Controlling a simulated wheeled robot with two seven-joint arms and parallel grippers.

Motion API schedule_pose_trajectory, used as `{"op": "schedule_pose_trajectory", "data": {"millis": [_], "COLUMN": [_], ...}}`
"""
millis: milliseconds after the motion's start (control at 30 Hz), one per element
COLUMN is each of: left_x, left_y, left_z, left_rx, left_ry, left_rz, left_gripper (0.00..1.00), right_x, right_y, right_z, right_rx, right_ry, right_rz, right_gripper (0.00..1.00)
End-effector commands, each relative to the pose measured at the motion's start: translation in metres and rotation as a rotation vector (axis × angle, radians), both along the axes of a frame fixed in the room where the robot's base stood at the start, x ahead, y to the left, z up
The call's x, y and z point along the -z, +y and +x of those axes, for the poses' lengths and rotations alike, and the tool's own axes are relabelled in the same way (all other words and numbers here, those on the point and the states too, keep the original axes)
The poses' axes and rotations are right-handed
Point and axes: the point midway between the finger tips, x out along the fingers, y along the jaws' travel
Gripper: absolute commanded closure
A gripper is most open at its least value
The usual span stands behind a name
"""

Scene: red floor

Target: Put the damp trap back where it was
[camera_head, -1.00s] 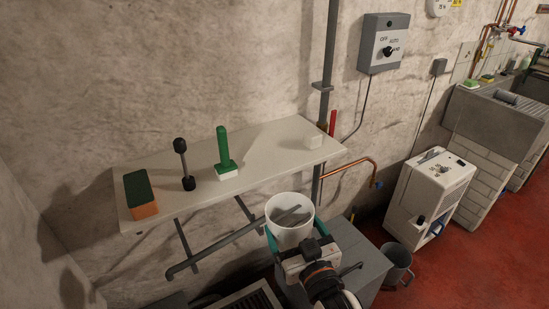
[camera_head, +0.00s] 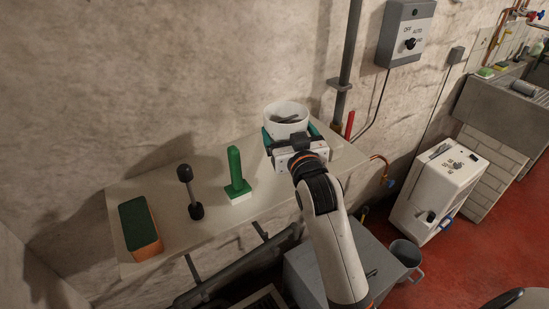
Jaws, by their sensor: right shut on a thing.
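The damp trap, a white round tub (camera_head: 287,112) with a grey piece inside, is upright in my right gripper (camera_head: 292,139). The teal-padded fingers are shut on its sides. The gripper and tub are over the right part of the pale wall shelf (camera_head: 160,205), close to the wall. I cannot tell whether the tub's base touches the shelf, because the gripper hides it. My left gripper is not in view.
On the shelf stand an orange-and-green block (camera_head: 140,228), a black-ended rod (camera_head: 190,192) and a green-handled tool (camera_head: 236,173). A grey pipe (camera_head: 348,60) and a red bar (camera_head: 350,125) are right of the tub. A grey cabinet (camera_head: 335,262) stands below.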

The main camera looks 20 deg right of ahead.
Motion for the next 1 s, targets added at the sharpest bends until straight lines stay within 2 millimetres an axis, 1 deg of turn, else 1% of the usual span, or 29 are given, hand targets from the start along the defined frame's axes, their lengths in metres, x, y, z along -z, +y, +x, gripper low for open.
{"op": "schedule_pose_trajectory", "data": {"millis": [67,133,167,300,400,433,567,700,833,1000], "left_x": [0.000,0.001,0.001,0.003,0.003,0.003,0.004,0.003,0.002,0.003], "left_y": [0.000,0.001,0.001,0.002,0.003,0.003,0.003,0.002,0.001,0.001], "left_z": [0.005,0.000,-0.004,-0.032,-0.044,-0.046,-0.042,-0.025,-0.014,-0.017], "left_rx": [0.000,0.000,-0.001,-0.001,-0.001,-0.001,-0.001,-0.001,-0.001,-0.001], "left_ry": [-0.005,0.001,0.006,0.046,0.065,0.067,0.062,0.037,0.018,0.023], "left_rz": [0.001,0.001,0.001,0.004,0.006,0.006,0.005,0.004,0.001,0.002], "left_gripper": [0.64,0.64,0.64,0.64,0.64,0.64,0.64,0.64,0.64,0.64], "right_x": [0.006,0.019,0.025,0.050,0.060,0.062,0.079,0.096,0.100,0.099], "right_y": [0.000,0.000,0.000,0.000,0.000,0.000,0.000,0.000,0.000,0.000], "right_z": [0.000,0.000,0.000,-0.001,-0.001,-0.001,-0.001,-0.002,-0.001,-0.001], "right_rx": [0.001,0.001,0.001,0.001,0.001,0.001,0.000,0.001,0.000,0.000], "right_ry": [0.003,0.006,0.006,0.004,0.002,0.001,0.004,0.002,-0.001,-0.001], "right_rz": [0.001,0.001,0.001,0.001,0.001,0.001,0.001,0.000,0.000,0.000], "right_gripper": [0.42,0.42,0.42,0.42,0.42,0.42,0.42,0.42,0.42,0.42]}}
